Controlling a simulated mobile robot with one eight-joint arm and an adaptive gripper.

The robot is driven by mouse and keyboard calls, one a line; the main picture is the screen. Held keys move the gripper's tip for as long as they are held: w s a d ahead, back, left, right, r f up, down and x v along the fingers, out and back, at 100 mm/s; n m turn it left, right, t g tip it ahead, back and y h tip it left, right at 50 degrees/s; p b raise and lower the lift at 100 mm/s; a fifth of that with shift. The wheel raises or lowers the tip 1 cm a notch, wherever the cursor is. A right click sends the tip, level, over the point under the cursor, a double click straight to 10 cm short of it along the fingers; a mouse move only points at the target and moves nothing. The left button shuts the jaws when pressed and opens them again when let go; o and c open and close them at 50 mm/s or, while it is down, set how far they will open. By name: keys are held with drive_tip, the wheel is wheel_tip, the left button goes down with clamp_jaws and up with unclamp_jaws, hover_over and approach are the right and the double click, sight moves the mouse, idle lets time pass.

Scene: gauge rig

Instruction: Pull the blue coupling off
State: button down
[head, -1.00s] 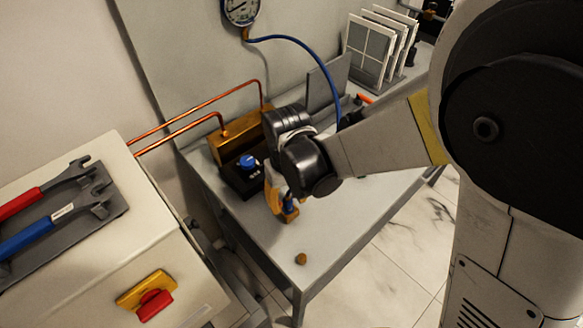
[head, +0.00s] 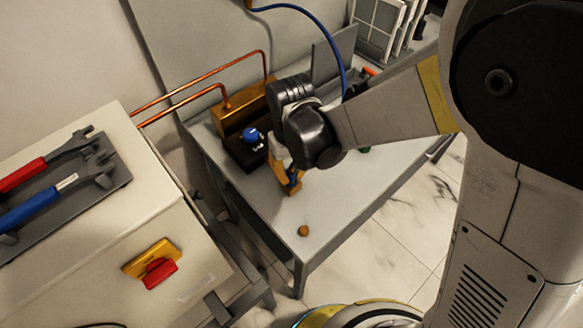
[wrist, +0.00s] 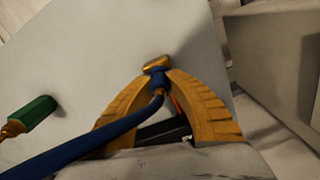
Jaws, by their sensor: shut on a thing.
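My gripper (head: 291,187) is low over the grey bench, in front of the brass block with the copper pipes. In the wrist view, its yellow fingers (wrist: 159,84) are shut on the blue coupling (wrist: 158,79). A brass end (wrist: 157,63) shows past the fingertips, with bare bench top beyond it. The blue hose (wrist: 75,148) runs from the coupling to the lower left. In the head view, a little blue (head: 293,178) shows between the fingers; my wrist hides most of the coupling there.
The brass block (head: 240,113) and a black box with a blue knob (head: 251,134) stand behind my gripper. A green fitting (wrist: 34,113) lies at left in the wrist view. A cabinet (head: 110,235) stands left.

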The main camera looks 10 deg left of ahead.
sight(291, 168)
drive_tip(key=shift+r, duration=0.2)
drive_tip(key=shift+r+p, duration=1.8)
drive_tip(key=shift+r, duration=0.55)
